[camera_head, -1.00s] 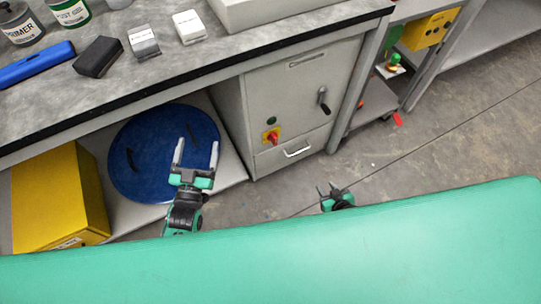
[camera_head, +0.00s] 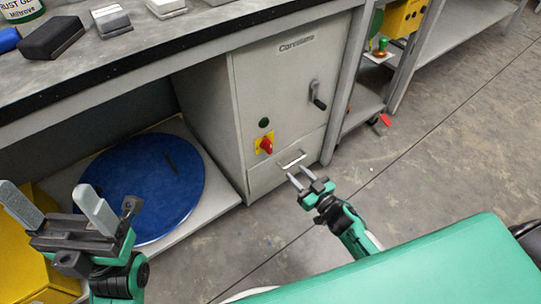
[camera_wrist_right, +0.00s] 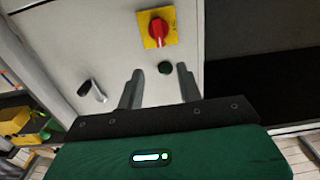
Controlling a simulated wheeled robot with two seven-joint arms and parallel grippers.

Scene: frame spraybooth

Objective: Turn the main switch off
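The main switch (camera_head: 265,145), a red rotary knob on a yellow plate, is on the front of the grey cabinet (camera_head: 285,90). It also shows at the top of the right wrist view (camera_wrist_right: 158,31), its grip roughly upright there. My right gripper (camera_head: 297,173) is open and empty, in front of the drawer handle, below and right of the switch, apart from it. In the right wrist view its fingers (camera_wrist_right: 159,69) point toward the cabinet front, with the switch beyond their tips. My left gripper (camera_head: 50,200) is open and empty at the lower left.
A dark green round button (camera_head: 264,123) is above the switch. A black lever handle (camera_head: 317,95) is to the right on the door. A drawer handle (camera_head: 291,160) juts out below. A blue disc (camera_head: 145,185) is on the lower shelf. The floor before the cabinet is clear.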

